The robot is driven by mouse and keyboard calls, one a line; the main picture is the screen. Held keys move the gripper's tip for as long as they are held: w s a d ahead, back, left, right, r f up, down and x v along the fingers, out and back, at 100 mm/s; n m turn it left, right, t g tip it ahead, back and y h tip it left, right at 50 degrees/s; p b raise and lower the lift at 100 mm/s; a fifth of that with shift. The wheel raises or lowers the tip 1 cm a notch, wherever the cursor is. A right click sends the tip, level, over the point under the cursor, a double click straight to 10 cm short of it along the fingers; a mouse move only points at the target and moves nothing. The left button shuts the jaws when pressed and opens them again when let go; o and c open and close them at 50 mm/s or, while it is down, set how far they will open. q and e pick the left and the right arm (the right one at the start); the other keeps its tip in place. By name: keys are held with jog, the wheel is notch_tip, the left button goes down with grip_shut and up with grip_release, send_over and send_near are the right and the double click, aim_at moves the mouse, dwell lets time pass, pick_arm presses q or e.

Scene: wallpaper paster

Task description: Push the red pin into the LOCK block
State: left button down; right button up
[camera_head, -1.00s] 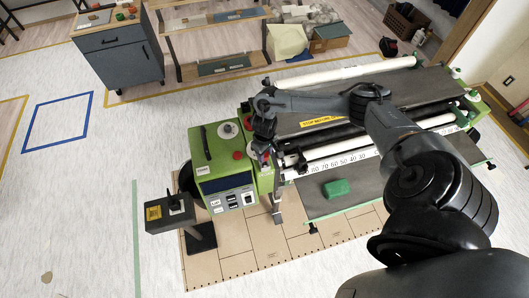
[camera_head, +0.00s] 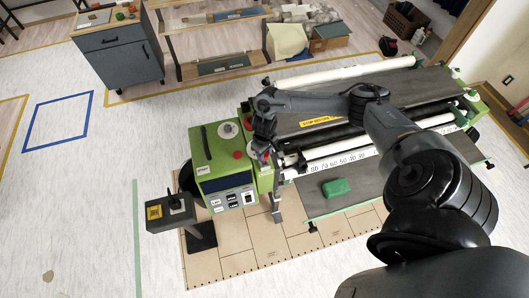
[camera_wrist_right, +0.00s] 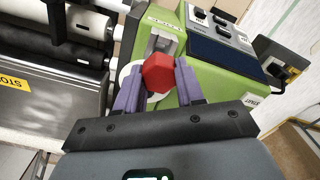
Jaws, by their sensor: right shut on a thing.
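My right gripper (camera_head: 263,156) reaches down over the green block (camera_head: 266,178) at the left end of the machine. In the right wrist view, its two purple-padded fingers (camera_wrist_right: 158,88) are shut on the red pin (camera_wrist_right: 158,72), whose six-sided red head shows between the tips. Below the head are a pale round part and the green block (camera_wrist_right: 166,42) with a white label too small to read. The pin's shaft is hidden, so its depth in the block cannot be told. My left gripper is not in view.
A green control box (camera_head: 222,165) with a red button stands just left of the gripper. White rollers (camera_head: 345,147) and a dark bed lie to the right. A green block-like item (camera_head: 337,188) rests on the front plate. Open floor lies at left.

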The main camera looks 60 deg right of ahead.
jog(key=shift+p, duration=0.3)
jog(key=shift+f+b, duration=0.3)
jog(key=shift+f, duration=0.3)
dwell(0.4)
jog(key=shift+f+b, duration=0.45)
jog(key=shift+f, duration=0.55)
jog(key=shift+f, duration=0.6)
jog(key=o, duration=1.1)
jog(key=shift+r, duration=0.1)
jog(key=shift+r, duration=0.55)
notch_tip(320, 180, up, 10)
jog(key=shift+f+b, duration=0.2)
jog(key=shift+b, duration=0.15)
